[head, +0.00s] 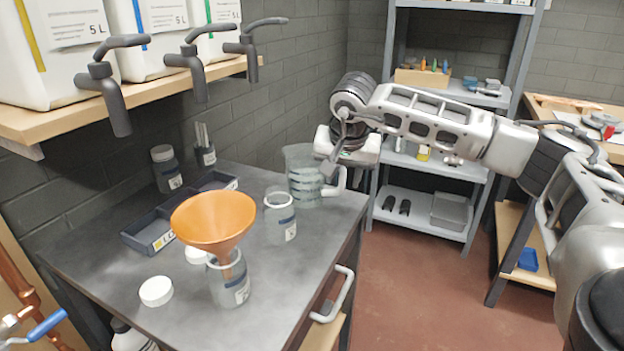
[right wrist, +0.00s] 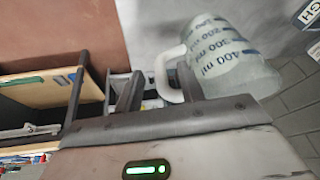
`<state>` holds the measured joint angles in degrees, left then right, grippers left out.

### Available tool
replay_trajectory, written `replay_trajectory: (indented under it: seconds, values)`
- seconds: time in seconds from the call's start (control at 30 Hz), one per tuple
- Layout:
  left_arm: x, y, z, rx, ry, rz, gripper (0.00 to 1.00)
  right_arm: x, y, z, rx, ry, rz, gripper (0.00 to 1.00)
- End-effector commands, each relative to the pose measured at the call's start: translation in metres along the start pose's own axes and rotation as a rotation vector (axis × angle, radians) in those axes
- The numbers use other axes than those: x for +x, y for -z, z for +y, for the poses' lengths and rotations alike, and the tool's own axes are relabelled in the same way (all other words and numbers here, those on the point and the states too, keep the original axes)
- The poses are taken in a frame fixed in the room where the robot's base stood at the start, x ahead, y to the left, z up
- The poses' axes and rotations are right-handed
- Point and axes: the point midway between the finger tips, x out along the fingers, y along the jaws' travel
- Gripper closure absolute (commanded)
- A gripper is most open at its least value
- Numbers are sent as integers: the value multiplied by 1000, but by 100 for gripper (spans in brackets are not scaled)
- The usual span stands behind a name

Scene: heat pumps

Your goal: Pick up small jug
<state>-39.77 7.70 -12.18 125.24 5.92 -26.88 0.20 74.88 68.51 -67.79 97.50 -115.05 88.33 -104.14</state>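The small jug (head: 304,178) is clear, with graduation marks and a pale handle (head: 336,184). It stands upright at the far right corner of the dark worktop, its handle pointing right. My right gripper (head: 327,165) is just above and beside the handle. In the right wrist view the jug (right wrist: 235,62) shows its millilitre marks, and its handle (right wrist: 166,76) lies between the two dark fingers of my right gripper (right wrist: 160,90). A gap shows on the left side of the handle, so the fingers look open around it. My left gripper is not in view.
A clear labelled container (head: 280,218) stands close to the jug. An orange funnel (head: 213,220) sits in another container (head: 229,282). A white lid (head: 156,291) and a dark tray (head: 150,235) are on the worktop (head: 95,265). Taps (head: 190,62) overhang at left.

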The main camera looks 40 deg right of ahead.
Motion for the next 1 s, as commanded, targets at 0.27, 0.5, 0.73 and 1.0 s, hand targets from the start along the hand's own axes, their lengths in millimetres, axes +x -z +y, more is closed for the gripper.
replay_trajectory:
  seconds: [0.27, 0.5, 0.73, 1.0]
  values:
    - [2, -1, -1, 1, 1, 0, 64, 18, 0, 0, -1, 1, 0, 61]
    - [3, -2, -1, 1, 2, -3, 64, 17, -1, 0, -1, 1, 0, 95]
    - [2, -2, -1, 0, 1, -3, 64, 16, 0, -1, 0, 5, 2, 100]
    - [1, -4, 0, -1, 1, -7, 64, 14, 1, -1, 0, 6, 3, 100]
